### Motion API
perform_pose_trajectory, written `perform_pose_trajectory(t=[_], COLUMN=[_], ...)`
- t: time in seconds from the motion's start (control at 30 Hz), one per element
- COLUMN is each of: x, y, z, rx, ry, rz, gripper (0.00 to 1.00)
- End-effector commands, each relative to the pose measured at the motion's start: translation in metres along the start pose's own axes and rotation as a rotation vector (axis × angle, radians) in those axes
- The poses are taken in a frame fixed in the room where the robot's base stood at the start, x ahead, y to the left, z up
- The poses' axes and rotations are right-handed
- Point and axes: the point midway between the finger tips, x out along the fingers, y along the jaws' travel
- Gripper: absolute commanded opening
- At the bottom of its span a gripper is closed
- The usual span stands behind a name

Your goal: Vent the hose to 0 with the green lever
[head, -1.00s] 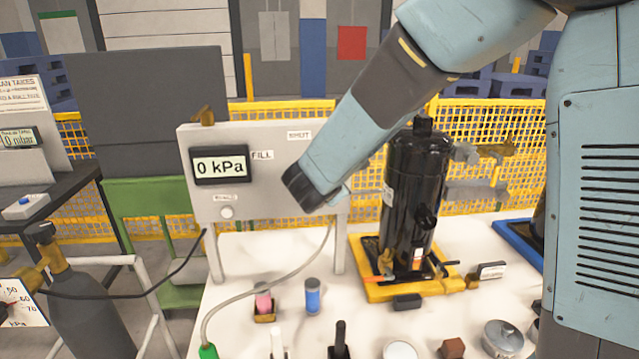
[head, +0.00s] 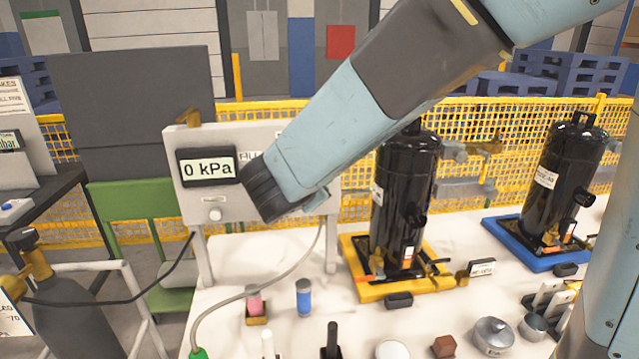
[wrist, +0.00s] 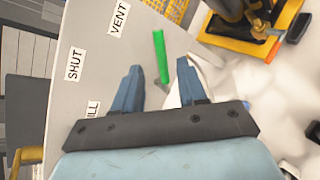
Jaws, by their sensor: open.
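The grey panel (head: 215,140) has a display (head: 207,167) that reads 0 kPa. The green lever (wrist: 160,55) shows in the wrist view, just beyond and between the fingertips of my gripper (wrist: 160,70). The jaws are open, with a finger on each side and no visible grip on it. The VENT label (wrist: 118,18) is at upper left of the lever, the SHUT label (wrist: 75,63) further left, and the FILL label (wrist: 91,108) is partly covered by a finger. In the head view my arm hides the lever and much of the panel's right side.
A grey hose (head: 265,285) hangs from the panel to the white table (head: 240,260). A black compressor (head: 403,200) stands in a yellow tray (head: 375,290) to the right, another in a blue tray (head: 520,250). Small items stand along the front.

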Motion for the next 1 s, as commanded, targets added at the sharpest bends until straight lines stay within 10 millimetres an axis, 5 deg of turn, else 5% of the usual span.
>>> perform_pose_trajectory(t=[0.23, 0.67, 0.87, 1.0], x=[-0.024, -0.026, -0.017, -0.017], y=[-0.001, -0.002, -0.033, -0.08], z=[0.0, 0.003, 0.055, 0.113], rx=[0.0, 0.007, 0.182, 0.439], ry=[0.0, -0.004, -0.059, -0.124], rz=[0.0, -0.007, -0.138, -0.306], gripper=[0.41, 0.41, 0.41, 0.41])
